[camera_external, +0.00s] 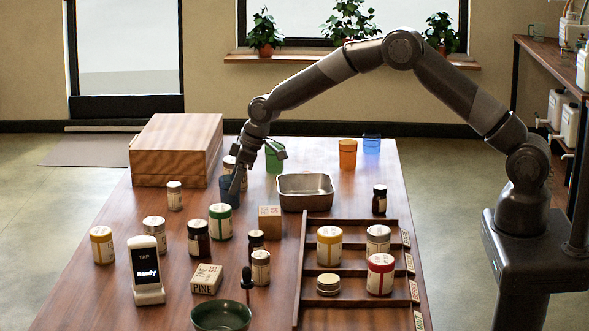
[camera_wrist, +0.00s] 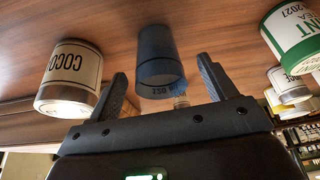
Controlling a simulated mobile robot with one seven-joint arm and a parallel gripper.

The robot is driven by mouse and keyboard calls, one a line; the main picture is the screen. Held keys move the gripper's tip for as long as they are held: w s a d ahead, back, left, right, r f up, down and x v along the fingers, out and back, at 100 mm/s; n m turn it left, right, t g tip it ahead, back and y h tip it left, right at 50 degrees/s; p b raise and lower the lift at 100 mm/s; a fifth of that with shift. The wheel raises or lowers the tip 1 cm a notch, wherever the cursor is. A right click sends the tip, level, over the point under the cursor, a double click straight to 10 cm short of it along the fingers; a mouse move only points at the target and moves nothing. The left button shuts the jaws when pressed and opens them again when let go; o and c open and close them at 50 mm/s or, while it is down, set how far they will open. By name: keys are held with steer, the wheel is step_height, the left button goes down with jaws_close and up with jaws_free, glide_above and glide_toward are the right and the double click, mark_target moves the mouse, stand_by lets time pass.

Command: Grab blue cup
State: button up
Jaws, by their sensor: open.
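A dark blue cup (camera_external: 228,195) stands on the wooden table, partly hidden behind one finger of my gripper (camera_external: 259,172). In the wrist view the dark blue cup (camera_wrist: 161,55) lies in the gap between the two spread fingers of my gripper (camera_wrist: 163,70), and neither finger visibly touches it. My gripper is open and empty. A second, brighter see-through blue cup (camera_external: 372,143) stands at the far right of the table beside an orange cup (camera_external: 348,154).
A green cup (camera_external: 275,160) stands behind my gripper, and a labelled jar (camera_external: 229,164) is close behind the dark blue cup. A metal pan (camera_external: 305,192) is to the right, a wooden box (camera_external: 177,149) to the left. A green-lidded jar (camera_external: 220,222) stands in front.

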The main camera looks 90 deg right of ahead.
steer(key=x, duration=0.5)
steer(key=shift+s+d+f, duration=0.1)
steer(key=shift+d, duration=0.05)
steer(key=c, duration=1)
